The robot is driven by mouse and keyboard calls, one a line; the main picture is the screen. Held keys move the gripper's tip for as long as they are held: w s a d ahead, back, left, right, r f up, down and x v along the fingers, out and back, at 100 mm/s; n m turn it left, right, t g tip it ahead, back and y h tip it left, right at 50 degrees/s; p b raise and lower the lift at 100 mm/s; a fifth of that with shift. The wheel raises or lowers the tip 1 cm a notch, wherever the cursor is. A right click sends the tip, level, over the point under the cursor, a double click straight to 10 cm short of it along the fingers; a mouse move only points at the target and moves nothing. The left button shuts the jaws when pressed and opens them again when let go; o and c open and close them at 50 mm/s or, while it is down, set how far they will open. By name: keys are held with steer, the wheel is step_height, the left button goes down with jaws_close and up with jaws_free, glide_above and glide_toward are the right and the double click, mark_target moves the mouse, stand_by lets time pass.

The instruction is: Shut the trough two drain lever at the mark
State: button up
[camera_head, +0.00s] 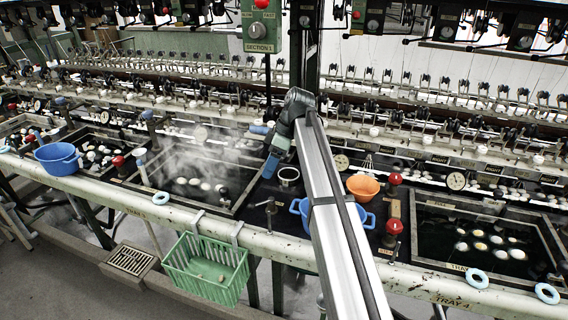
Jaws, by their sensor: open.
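My gripper (270,159) is open, pointing down and left above the dark deck between two sunken troughs. It appears empty. The steaming trough (225,212) lies to its left and holds several pale cocoons; another trough (490,206) is at the right. I cannot read which is trough two. A black lever-like fitting (268,208) stands on the deck below my gripper, apart from it. A red-knobbed lever (393,228) stands left of the right trough, and a white lever (143,174) at the steaming trough's left side. Which is the drain lever, and its mark, I cannot tell.
An orange bowl (363,187), a small metal cup (288,174) and a blue basin (299,208), partly hidden by my arm, sit near my gripper. A green basket (205,267) hangs on the front rail (190,219). Another blue basin (58,158) is at left. Reeling machinery crowds the back.

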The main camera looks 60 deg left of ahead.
mark_target(253, 204)
steer(key=x, duration=1.4)
steer(key=a+m+y, duration=0.1)
steer(key=m, duration=0.1)
steer(key=a+m+y, duration=0.1)
steer(key=m, duration=0.1)
steer(key=shift+w+a+r+t, duration=0.1)
steer(key=shift+a+t, duration=0.05)
steer(key=shift+t, duration=0.15)
steer(key=a+m, duration=0.1)
steer(key=m, duration=0.1)
steer(key=w+a+m+t+y, duration=0.1)
steer(key=m, duration=0.2)
steer(key=shift+w+a+m+y, duration=0.2)
steer(key=shift+m+y, duration=0.1)
steer(key=w+d+r, duration=0.3)
steer(key=w+r, duration=0.1)
steer(key=r, duration=0.2)
steer(key=w+d+r+m, duration=0.1)
steer(key=w+d+r, duration=0.2)
steer(key=r, duration=0.3)
steer(key=shift+w+r+t, duration=0.25)
steer(key=shift+w+t, duration=0.05)
steer(key=shift+w, duration=0.3)
